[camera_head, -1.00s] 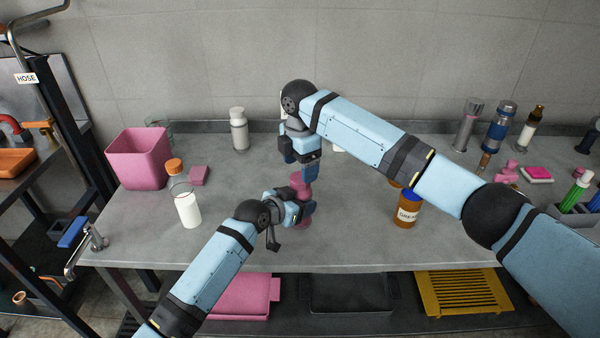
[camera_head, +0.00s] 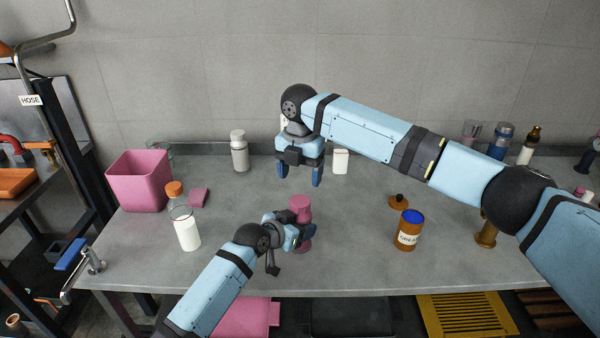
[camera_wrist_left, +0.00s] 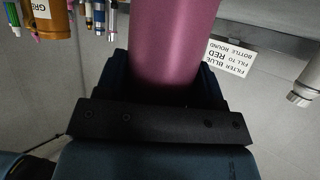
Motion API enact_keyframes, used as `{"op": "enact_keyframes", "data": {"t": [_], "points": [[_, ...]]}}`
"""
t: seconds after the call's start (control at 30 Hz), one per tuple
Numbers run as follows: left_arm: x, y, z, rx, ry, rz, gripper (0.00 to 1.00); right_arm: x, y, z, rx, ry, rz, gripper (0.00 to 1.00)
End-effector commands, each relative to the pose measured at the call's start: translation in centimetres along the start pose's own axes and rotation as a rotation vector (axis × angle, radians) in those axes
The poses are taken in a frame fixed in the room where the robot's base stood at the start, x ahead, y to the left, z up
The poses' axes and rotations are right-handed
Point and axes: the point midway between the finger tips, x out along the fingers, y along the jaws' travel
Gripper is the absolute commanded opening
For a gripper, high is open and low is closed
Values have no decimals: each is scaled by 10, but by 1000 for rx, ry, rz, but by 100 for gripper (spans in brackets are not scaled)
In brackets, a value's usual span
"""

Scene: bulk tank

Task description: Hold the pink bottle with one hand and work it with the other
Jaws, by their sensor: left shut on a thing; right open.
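The pink bottle (camera_head: 301,207) stands upright near the front middle of the grey table in the head view. My left gripper (camera_head: 306,233) is shut around its lower body, and its fingers hide part of it. In the left wrist view the bottle (camera_wrist_left: 178,42) fills the space between the fingers of my left gripper (camera_wrist_left: 165,88). My right gripper (camera_head: 301,178) is open and empty, pointing down above and behind the bottle, apart from it.
On the table (camera_head: 340,260) a pink bin (camera_head: 138,182), a pink block (camera_head: 199,198) and an orange-capped bottle (camera_head: 184,220) stand left. A grey bottle (camera_head: 239,152) and white container (camera_head: 340,162) stand behind. A brown jar (camera_head: 407,232) and brown lid (camera_head: 398,201) are right.

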Motion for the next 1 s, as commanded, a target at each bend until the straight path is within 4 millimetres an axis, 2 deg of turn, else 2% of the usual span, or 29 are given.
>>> {"op": "enact_keyframes", "data": {"t": [0.37,0.8,1.0], "points": [[0,0,0,0,0,0,0,4,0,0,-3,1,0,73],[0,0,0,0,0,0,0,65,0,0,-2,1,-1,73],[0,0,0,0,0,0,0,78,0,0,-3,0,1,73]]}}
